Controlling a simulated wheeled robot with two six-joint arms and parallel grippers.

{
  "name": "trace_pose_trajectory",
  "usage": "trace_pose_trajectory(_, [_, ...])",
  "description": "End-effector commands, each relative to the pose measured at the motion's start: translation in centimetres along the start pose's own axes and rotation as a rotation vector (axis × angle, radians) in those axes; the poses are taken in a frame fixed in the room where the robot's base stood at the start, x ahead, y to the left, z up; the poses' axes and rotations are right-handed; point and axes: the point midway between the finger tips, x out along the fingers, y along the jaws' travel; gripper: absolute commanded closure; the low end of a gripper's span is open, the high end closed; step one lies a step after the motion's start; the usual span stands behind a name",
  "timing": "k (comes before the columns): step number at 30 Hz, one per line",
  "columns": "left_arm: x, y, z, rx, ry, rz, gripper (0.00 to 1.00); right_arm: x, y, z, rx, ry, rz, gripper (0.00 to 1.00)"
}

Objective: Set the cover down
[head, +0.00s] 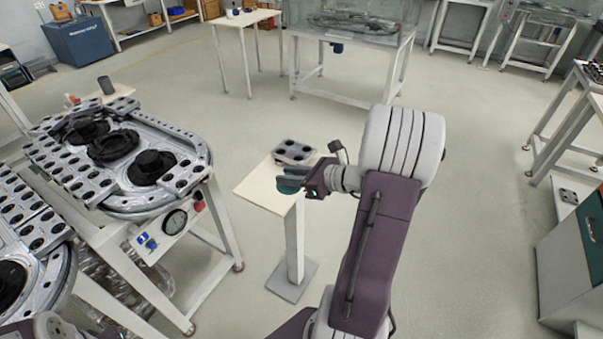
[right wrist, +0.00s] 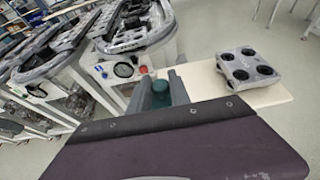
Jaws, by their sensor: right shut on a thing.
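My right gripper (head: 290,180) is shut on a dark teal cover (head: 287,188) at the left part of a small cream-topped stand (head: 254,190). Its fingers largely hide the cover in the head view. In the right wrist view the teal cover (right wrist: 160,88) shows between the two fingers of my right gripper (right wrist: 159,92), beside the left end of the stand's top (right wrist: 207,82). I cannot tell whether the cover touches the top. My left gripper is not in view.
A grey block with round dark holes (head: 293,151) sits on the stand's far side, close to my right gripper. A ring track table (head: 200,160) with a gauge panel stands to the left. Open floor lies right of the stand.

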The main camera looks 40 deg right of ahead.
Motion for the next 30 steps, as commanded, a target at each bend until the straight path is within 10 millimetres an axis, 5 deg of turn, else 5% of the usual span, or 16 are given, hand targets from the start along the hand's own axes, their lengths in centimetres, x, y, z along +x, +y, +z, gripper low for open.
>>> trace_pose_trajectory(8, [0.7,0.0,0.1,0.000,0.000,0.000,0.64,1.5,-0.3,-0.7,0.000,0.000,0.003,1.00])
trace_pose_trajectory(19, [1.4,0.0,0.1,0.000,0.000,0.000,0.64,11.7,-3.4,-2.4,-0.001,0.000,0.003,1.00])
trace_pose_trajectory(26, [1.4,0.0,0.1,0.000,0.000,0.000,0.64,13.1,-3.9,-2.7,0.000,0.000,-0.001,1.00])
trace_pose_trajectory(30, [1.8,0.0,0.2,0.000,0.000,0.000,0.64,14.0,-3.8,-4.9,0.004,0.002,0.000,1.00])
